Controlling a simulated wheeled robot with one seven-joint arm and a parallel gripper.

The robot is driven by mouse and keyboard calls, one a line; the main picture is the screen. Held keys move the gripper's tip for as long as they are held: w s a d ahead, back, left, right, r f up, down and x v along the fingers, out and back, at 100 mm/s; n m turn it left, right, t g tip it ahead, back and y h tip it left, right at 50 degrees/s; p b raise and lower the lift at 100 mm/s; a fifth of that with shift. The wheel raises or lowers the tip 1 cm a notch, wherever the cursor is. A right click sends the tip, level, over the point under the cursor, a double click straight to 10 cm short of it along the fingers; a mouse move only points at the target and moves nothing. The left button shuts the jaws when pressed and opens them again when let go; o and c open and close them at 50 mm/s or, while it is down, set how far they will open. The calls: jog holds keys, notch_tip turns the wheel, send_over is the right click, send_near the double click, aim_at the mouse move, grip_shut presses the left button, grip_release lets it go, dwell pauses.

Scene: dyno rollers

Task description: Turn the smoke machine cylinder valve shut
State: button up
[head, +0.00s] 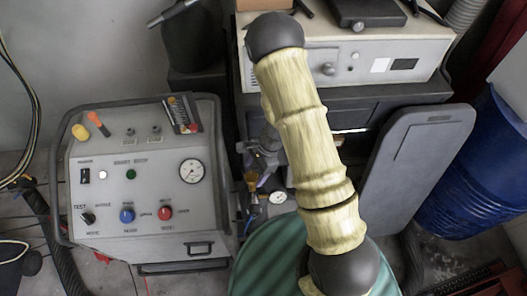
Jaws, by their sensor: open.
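A small round gauge (278,197) and brass-coloured fittings (252,181) show in the head view, in the gap right of the grey control machine. They look like part of the cylinder valve group, but the valve's handle cannot be made out. Grey metal parts (266,142) stand just above them, partly covered by my arm. My pale yellow arm with dark joints crosses the middle of the view.
The grey control machine (135,245) with knobs and a dial stands at left. A white box unit (345,55) is on a dark cabinet at the back. A grey panel (415,165) and a blue drum (480,165) stand at right. The gap around the fittings is narrow.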

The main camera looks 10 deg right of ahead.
jog(key=p+v, duration=0.1)
jog(key=v, duration=1.5)
jog(key=shift+r, duration=0.25)
jog(key=s+d+r+n+t+h, duration=0.4)
jog(key=s+r+n, duration=0.5)
jog(key=r+n, duration=0.3)
jog(key=shift+d+n+p, duration=0.45)
jog(key=shift+d+n, duration=0.2)
jog(key=shift+n, duration=0.35)
jog(key=shift+s, duration=0.1)
